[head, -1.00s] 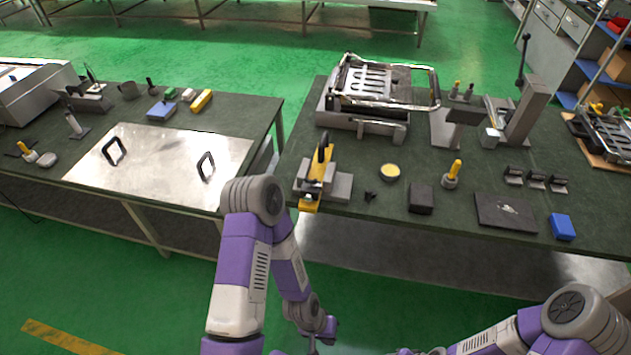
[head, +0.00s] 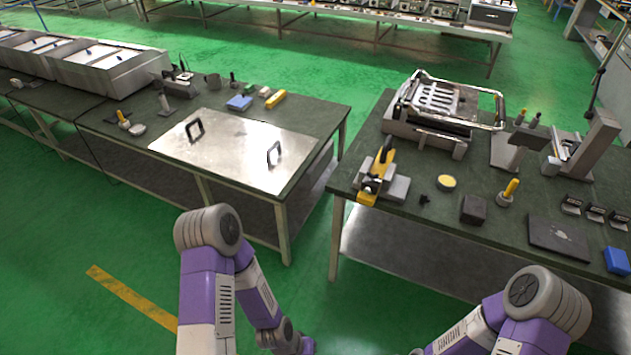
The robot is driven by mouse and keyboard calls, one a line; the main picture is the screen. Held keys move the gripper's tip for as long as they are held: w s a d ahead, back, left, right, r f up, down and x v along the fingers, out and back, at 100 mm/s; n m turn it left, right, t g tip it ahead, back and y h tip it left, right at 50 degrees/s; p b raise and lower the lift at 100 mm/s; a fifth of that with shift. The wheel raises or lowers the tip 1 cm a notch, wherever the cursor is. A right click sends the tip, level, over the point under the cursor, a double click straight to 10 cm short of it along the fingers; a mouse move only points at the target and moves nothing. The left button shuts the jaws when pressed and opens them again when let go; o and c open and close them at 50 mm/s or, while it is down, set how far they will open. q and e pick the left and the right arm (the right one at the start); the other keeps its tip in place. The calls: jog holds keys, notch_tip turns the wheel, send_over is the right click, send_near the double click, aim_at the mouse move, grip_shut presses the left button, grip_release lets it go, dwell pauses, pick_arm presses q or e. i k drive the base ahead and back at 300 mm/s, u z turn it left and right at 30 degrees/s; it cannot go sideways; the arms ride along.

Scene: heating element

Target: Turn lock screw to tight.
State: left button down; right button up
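No lock screw can be made out for certain at this distance. A metal fixture with a slotted plate and a chrome bar frame (head: 440,103) stands at the back of the right bench (head: 405,218). A yellow-handled clamp on a grey block (head: 377,178) sits at that bench's front left corner. Both my arms hang low in front of the benches, apart from everything on them. Their grippers are below the picture's lower edge, so I cannot see their fingers.
The left bench holds a steel plate with two black handles (head: 232,148). A gap of green floor (head: 318,225) separates the benches. On the right bench are a yellow-topped tin (head: 446,182), a dark block (head: 473,209), a dark flat plate (head: 558,238) and a blue box (head: 616,261).

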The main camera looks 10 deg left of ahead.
aim_at(373, 176)
jog(key=u, duration=0.75)
jog(key=i, duration=0.5)
